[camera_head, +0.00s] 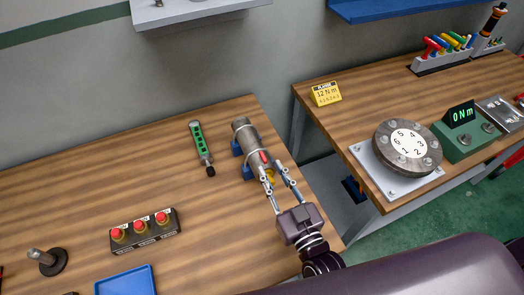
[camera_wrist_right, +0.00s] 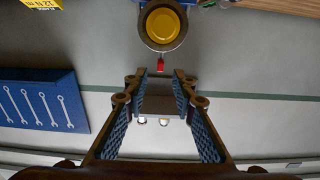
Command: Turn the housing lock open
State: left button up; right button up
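The housing (camera_head: 245,138) is a grey metal cylinder lying in blue vise supports (camera_head: 237,148) on the wooden bench. A small red lock tab (camera_head: 264,157) shows at its near end, beside a partly hidden yellow part (camera_head: 270,176). In the right wrist view the housing's end is a yellow disc (camera_wrist_right: 163,25) in a dark ring, with the red tab (camera_wrist_right: 160,66) at the ring's edge nearest the gripper. My right gripper (camera_head: 272,172) is open at this end. In the wrist view its fingertips (camera_wrist_right: 158,77) point at the tab, with no clear contact. My left gripper is not in view.
A green-and-black tool (camera_head: 201,145) lies left of the housing. A red-button box (camera_head: 144,231) and blue tray (camera_head: 126,282) are nearer. A gap separates this bench from the right bench, which holds a numbered dial (camera_head: 407,145) and yellow sign (camera_head: 326,93).

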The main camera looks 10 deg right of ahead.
aim_at(263, 156)
jog(key=w, duration=0.2)
jog(key=w+a+p, duration=0.1)
jog(key=w, duration=0.2)
jog(key=shift+w, duration=0.1)
jog(key=shift+w+a, duration=0.1)
jog(key=shift+w, duration=0.35)
grip_shut()
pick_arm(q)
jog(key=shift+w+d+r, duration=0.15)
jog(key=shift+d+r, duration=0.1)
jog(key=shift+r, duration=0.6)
